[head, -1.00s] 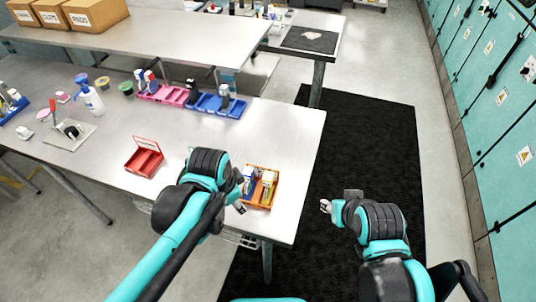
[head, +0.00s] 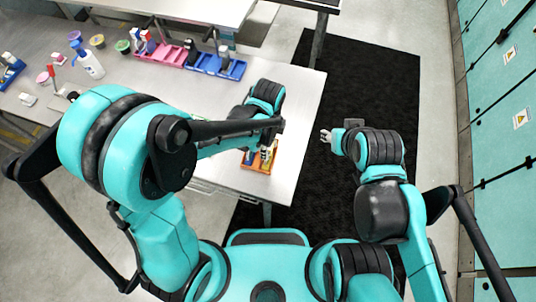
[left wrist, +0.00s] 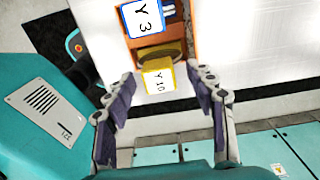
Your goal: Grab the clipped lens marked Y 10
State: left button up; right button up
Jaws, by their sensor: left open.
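The lens marked Y 10, with a yellow-edged white label (left wrist: 158,80), sits at the near end of an orange tray (left wrist: 192,40) in the left wrist view. A dark round part shows just behind its label. A blue-edged piece marked Y 3 (left wrist: 143,18) stands beyond it. My left gripper (left wrist: 160,71) is open, with one finger on each side of the Y 10 label and gaps between. In the head view my left arm partly covers the orange tray (head: 258,168) and its contents. My right gripper (head: 326,135) hangs off the table's right side; its jaws are too small to judge.
The tray lies near the right front edge of the grey table (head: 300,120). A blue bin (head: 232,70) and pink bin (head: 170,55) stand farther back. A spray bottle (head: 92,66) is at the back left. A black mat (head: 395,85) covers the floor to the right.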

pick_arm(q)
jog(key=shift+f, duration=0.65)
grip_shut()
jog(key=shift+r, duration=0.15)
